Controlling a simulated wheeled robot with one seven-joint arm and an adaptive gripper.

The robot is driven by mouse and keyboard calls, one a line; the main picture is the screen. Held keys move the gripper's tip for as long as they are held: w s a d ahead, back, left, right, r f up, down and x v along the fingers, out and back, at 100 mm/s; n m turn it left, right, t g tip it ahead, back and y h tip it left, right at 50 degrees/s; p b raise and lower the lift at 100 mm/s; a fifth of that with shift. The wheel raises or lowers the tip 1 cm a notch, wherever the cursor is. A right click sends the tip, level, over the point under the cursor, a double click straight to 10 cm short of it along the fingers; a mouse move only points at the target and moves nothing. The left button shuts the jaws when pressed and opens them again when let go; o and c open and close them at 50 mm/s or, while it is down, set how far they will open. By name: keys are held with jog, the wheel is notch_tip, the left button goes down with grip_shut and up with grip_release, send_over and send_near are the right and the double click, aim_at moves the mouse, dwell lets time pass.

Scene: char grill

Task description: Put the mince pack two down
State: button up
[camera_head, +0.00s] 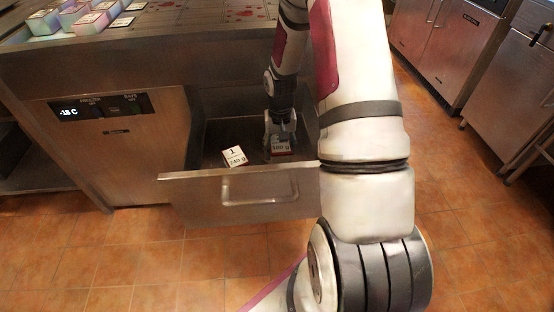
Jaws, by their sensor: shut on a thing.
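My gripper (281,126) reaches down into an open drawer (240,192) under the steel counter. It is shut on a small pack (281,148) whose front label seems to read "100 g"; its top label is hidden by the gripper. The pack is inside the drawer, toward its right side; I cannot tell whether it touches the drawer floor. Another pack (235,157), white and marked "1" and "240 g", sits tilted to the left of it, near the drawer front. No label reading "two" shows in this view.
Several pale packs (85,18) stand on the red-stained countertop (190,20) at the upper left. A freezer panel (95,108) reads about -18 C. Steel cabinets (440,40) line the right side. The tiled floor (150,260) in front is clear.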

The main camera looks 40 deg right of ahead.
jog(key=shift+f+b, duration=0.55)
jog(key=shift+f, duration=1.5)
jog(key=shift+f, duration=0.2)
jog(key=o, duration=1.4)
